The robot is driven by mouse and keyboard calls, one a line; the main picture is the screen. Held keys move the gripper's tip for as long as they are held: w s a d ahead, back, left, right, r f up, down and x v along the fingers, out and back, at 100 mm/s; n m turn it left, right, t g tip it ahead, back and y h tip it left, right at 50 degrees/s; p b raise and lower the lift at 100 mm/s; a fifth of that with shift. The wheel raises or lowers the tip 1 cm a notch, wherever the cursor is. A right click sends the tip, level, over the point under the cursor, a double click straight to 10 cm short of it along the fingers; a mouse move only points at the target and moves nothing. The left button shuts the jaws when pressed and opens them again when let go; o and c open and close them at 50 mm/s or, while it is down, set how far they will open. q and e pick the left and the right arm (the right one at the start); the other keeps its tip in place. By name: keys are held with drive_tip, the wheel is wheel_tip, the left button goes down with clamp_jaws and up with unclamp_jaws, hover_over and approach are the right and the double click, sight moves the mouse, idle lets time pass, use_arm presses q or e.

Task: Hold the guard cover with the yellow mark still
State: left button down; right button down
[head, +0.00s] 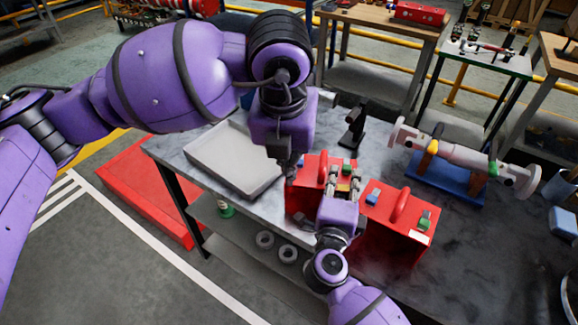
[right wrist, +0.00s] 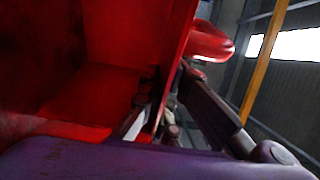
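The red guard cover with the yellow mark (head: 305,196) stands on the grey table, its upright handle (head: 323,167) on top. The yellow mark (head: 346,170) shows between my right fingers, beside a green block. My right gripper (head: 344,172) reaches over the cover's near side. In the right wrist view its fingers lie on both sides of a thin red wall (right wrist: 172,75) and look closed on it. My left gripper (head: 289,172) points down just left of the cover; its fingers are small and dark, so their opening is unclear.
A second red cover (head: 385,235) with blue and green blocks stands close on the right. A grey tray (head: 232,160) lies to the left. A black stand (head: 355,128) is behind. A pale pipe piece (head: 465,160) rests on a blue base at the right.

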drive_tip(key=c, duration=2.5)
unclamp_jaws()
drive_tip(key=o, duration=0.6)
drive_tip(key=shift+o, duration=0.2)
